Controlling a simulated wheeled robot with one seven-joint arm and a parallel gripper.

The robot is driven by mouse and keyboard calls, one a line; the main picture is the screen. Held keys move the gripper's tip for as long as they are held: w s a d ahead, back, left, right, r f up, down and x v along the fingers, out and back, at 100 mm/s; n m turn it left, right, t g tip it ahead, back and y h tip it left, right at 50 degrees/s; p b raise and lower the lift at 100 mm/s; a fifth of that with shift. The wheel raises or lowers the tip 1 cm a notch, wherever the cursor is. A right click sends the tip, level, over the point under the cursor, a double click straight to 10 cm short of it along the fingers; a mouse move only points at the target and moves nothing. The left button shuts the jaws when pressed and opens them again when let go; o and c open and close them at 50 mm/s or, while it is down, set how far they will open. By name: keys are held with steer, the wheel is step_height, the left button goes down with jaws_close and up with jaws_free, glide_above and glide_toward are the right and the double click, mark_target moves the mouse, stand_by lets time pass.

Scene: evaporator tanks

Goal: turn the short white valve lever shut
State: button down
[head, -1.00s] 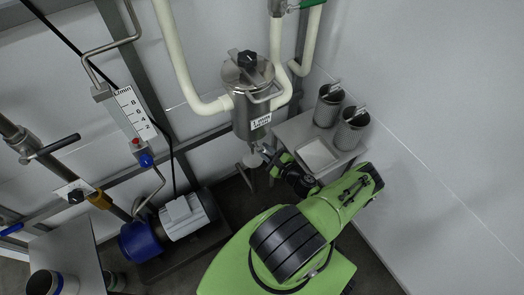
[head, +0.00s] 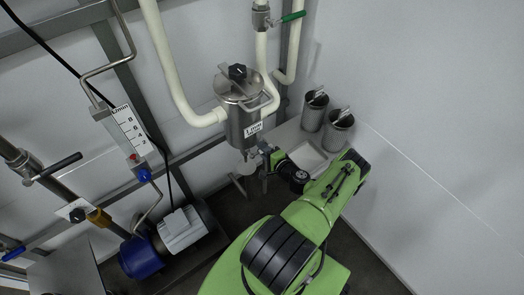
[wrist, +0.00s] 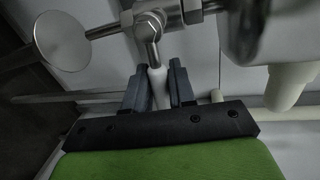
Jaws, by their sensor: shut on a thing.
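The short white valve lever (wrist: 158,86) stands between my gripper's two dark fingers in the wrist view. It hangs from a steel joint on the valve (wrist: 148,22). My gripper (wrist: 160,88) is shut on the lever. In the head view my gripper (head: 264,150) is small, at the foot of the steel strainer tank (head: 243,118), by its bottom outlet. The lever is too small to make out there.
A steel disc (wrist: 62,41) and a pale rounded pipe end (wrist: 290,86) flank the valve in the wrist view. Two mesh baskets (head: 338,131) stand on a bench right of the tank. A blue-grey pump (head: 182,229) sits on the floor at left.

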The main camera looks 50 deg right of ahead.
steer(key=shift+r+n, duration=0.3)
steer(key=shift+n, duration=0.1)
steer(key=shift+h, duration=0.3)
steer(key=c, duration=1.1)
jaws_free()
steer(key=shift+s, duration=0.1)
steer(key=p+v, duration=0.4)
steer(key=v, duration=1.1)
steer(key=shift+s+r, duration=0.1)
steer(key=shift+s, duration=0.2)
